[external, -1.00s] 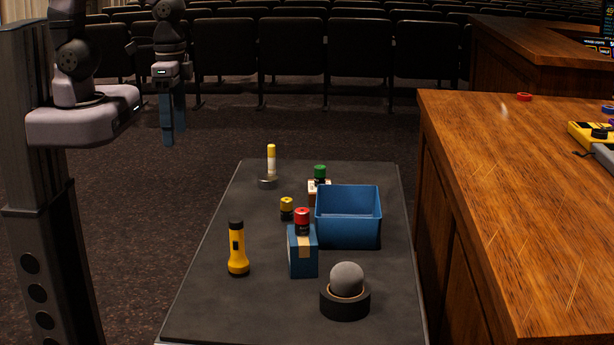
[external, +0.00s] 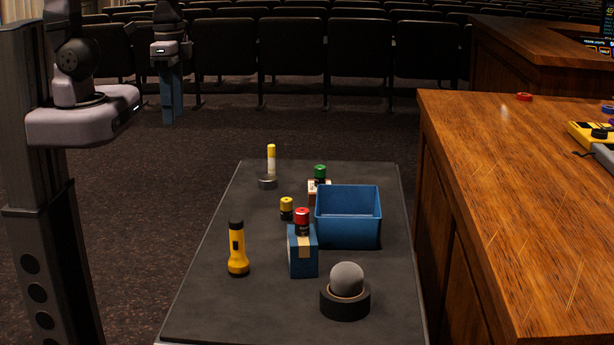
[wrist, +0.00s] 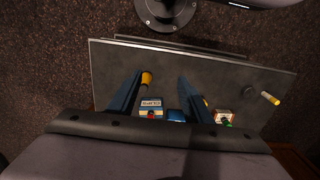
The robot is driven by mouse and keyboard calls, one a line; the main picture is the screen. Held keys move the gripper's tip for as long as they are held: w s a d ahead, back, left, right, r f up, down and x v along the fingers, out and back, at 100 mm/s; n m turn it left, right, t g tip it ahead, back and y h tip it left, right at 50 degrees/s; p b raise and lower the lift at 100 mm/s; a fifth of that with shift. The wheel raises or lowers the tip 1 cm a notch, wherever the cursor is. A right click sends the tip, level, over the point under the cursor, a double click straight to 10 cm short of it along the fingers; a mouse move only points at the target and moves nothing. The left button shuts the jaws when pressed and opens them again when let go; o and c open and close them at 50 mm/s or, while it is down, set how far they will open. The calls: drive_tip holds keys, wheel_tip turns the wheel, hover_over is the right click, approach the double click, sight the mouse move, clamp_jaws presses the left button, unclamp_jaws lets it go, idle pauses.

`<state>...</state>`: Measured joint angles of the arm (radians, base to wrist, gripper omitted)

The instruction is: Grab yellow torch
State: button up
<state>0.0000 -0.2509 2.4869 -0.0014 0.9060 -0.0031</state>
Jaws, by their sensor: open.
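The yellow torch (external: 238,250) with a black top stands upright on the dark table (external: 205,310), left of a blue box, in the external view. In the wrist view the torch (wrist: 147,78) is beside my left finger, which hides part of it. My gripper (external: 173,120) is up in the air, beyond and to the left of the table, well away from the torch. In the wrist view my gripper (wrist: 155,85) has its two blue fingers spread apart with nothing held between them.
A blue box (external: 302,262) with a red-topped battery (external: 302,220) stands right of the torch. Behind it is a blue bin (external: 348,232). A grey ball (external: 347,280) rests in a dark ring. A glue stick (external: 271,160) stands at the back. The table's left front is clear.

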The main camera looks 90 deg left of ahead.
drive_tip(key=d+f+n+h+b, duration=0.6)
drive_tip(key=n+h+b, duration=0.4)
drive_tip(key=n+b, duration=0.45)
drive_tip(key=w+a+r+n+t+h+b, duration=0.5)
drive_tip(key=w+a+r+n+t+b, duration=0.15)
drive_tip(key=w+a+n+t, duration=0.3)
approach(234, 232)
drive_tip(key=d+f, duration=0.1)
drive_tip(key=shift+n+t, duration=0.25)
drive_tip(key=shift+n, duration=0.15)
drive_tip(key=shift+w+p+x, duration=0.15)
drive_tip(key=shift+p+x, duration=0.05)
drive_tip(key=shift+x, duration=1.75)
drive_tip(key=shift+w+p+x, duration=0.15)
drive_tip(key=shift+p+x, duration=0.05)
drive_tip(key=shift+x, duration=1.8)
drive_tip(key=shift+a, duration=0.2)
drive_tip(key=shift+c, duration=0.4)
